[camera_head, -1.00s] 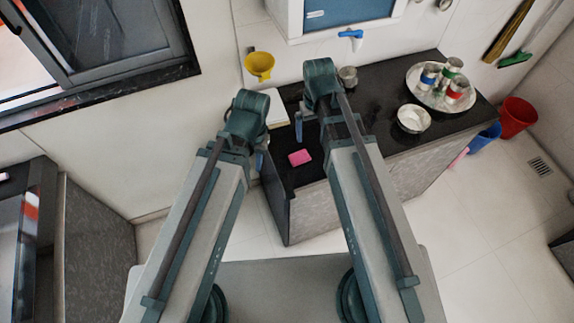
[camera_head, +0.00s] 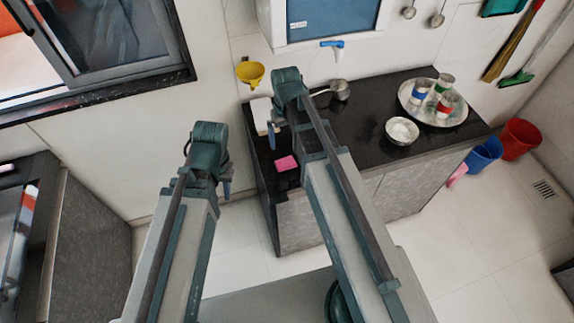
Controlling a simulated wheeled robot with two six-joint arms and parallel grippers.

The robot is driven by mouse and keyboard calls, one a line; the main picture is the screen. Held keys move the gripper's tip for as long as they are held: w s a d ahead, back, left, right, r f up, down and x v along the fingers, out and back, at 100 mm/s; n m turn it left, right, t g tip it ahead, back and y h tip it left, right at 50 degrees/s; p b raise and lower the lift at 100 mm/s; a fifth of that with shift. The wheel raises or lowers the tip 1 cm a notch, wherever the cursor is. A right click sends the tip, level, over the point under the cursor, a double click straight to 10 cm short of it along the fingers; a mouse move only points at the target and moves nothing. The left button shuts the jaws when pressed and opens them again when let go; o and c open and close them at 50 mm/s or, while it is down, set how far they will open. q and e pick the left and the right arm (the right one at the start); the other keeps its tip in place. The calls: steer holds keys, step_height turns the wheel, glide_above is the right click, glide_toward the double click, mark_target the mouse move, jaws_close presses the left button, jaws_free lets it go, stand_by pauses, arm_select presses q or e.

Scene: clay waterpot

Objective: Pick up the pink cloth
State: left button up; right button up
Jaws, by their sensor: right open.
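A small flat pink piece (camera_head: 287,163) lies on the black counter (camera_head: 365,120) near its left front edge; I cannot tell whether it is cloth or sponge. A second pink piece (camera_head: 457,176) is low beside the blue bucket, partly hidden by the counter. My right gripper (camera_head: 273,136) is over the left end of the counter, just above and left of the flat pink piece in the picture, not touching it; it is open, one finger hidden by the arm. My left gripper (camera_head: 227,189) is left of the counter, apart from both pieces; its jaws are mostly hidden.
A metal tray (camera_head: 406,100) with several jars, a bowl (camera_head: 401,131) and a pan (camera_head: 340,89) stand on the counter. A blue tap (camera_head: 333,44) and a yellow funnel (camera_head: 250,73) are behind.

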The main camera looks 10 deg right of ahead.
steer(key=b, duration=0.6)
glide_above(286, 163)
steer(key=f, duration=0.7)
steer(key=shift+d, duration=0.25)
step_height(286, 163, down, 5)
steer(key=b, duration=0.5)
steer(key=shift+a+f, duration=0.15)
steer(key=c, duration=1.1)
